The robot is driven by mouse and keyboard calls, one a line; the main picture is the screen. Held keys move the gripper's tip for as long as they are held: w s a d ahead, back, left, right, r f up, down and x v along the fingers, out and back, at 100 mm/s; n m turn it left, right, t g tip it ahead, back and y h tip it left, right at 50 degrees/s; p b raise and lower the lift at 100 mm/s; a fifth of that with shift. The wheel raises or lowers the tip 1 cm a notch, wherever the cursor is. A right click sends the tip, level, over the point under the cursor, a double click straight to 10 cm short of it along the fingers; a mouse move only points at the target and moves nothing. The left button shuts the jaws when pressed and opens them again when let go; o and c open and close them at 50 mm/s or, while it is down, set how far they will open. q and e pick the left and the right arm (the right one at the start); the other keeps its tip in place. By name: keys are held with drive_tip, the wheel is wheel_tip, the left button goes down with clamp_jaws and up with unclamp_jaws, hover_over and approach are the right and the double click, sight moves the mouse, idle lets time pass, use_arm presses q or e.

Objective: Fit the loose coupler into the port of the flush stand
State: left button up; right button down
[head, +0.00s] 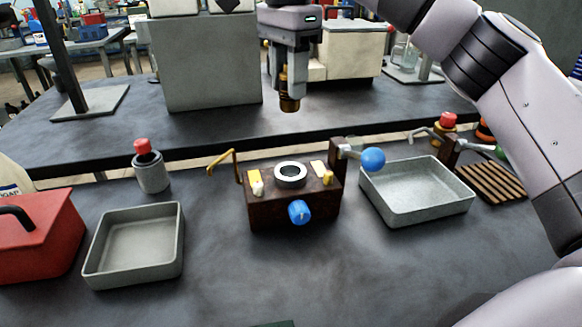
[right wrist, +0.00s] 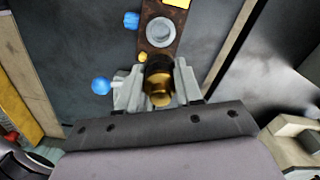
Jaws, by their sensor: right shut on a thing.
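The coupler (head: 289,97), a brass-coloured cylinder with a dark section, hangs upright in my right gripper (head: 289,75), which is shut on it. In the head view it is held high above and behind the flush stand (head: 270,212). The stand is a dark brown block with a pale ring-shaped port (head: 290,174) on top, a blue knob (head: 299,211) in front and a blue ball (head: 373,159) on a lever at its right. In the right wrist view the coupler (right wrist: 159,82) sits between the fingers, apart from the port (right wrist: 160,31). My left gripper is not in view.
A grey tray (head: 97,270) lies left of the stand and a lighter tray (head: 448,213) right of it. A red-capped container (head: 151,170), a red box (head: 62,240) and a wooden slatted rack (head: 515,186) stand around.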

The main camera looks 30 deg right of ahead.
use_arm(q)
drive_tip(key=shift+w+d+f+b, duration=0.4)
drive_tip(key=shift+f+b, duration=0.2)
drive_tip(key=shift+b, duration=0.5)
use_arm(e)
drive_tip(key=shift+f, duration=7.1)
drive_tip(key=shift+f, duration=0.1)
drive_tip(key=c, duration=0.7)
unclamp_jaws()
drive_tip(key=shift+f, duration=0.1)
drive_tip(key=shift+c, duration=0.2)
wheel_tip(320, 180, up, 12)
drive_tip(key=shift+f+p, duration=0.1)
drive_tip(key=shift+p, duration=0.95)
drive_tip(key=shift+r, duration=0.25)
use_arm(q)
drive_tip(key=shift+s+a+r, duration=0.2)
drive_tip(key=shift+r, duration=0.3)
